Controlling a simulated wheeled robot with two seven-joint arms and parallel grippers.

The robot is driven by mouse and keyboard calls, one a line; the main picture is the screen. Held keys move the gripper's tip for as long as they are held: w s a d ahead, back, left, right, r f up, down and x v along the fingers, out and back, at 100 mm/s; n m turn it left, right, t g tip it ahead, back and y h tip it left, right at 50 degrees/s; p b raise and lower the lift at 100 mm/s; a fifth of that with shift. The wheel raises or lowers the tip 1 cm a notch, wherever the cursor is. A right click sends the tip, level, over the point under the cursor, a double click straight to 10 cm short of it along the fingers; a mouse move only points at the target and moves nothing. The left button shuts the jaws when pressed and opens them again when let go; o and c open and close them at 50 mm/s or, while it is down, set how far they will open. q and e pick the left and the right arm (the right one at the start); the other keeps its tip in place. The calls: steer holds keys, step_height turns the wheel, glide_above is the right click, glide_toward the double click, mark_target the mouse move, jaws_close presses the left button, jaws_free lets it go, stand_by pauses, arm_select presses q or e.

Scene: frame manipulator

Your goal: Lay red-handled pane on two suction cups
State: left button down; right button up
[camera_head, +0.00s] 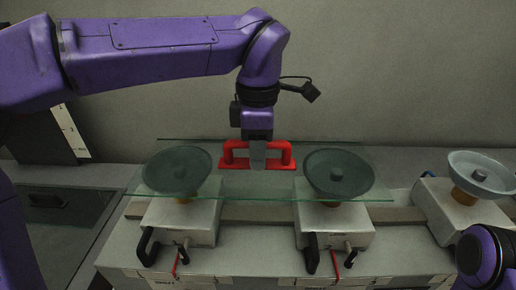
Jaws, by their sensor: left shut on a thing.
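The clear glass pane (258,187) with its red handle (285,147) is roughly level over two dark suction cups, the left cup (178,172) and the middle cup (338,174), which show through the glass. Whether the pane touches the cups cannot be told from this view. My left gripper (258,158) reaches down from above and is shut on the red handle. My right gripper is not in view; only a purple part of my right arm (484,258) shows at the lower right.
A third, paler cup (482,174) stands uncovered on its block at the right. The cups sit on grey blocks with black levers (146,246) along a light bench (258,262). A grey wall (400,70) stands behind.

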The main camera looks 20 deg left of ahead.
arm_select(q)
steer(key=shift+r, duration=0.1)
steer(key=c, duration=0.9)
jaws_free()
step_height(320, 180, up, 10)
steer(key=shift+r+p, duration=0.2)
steer(key=shift+p, duration=0.5)
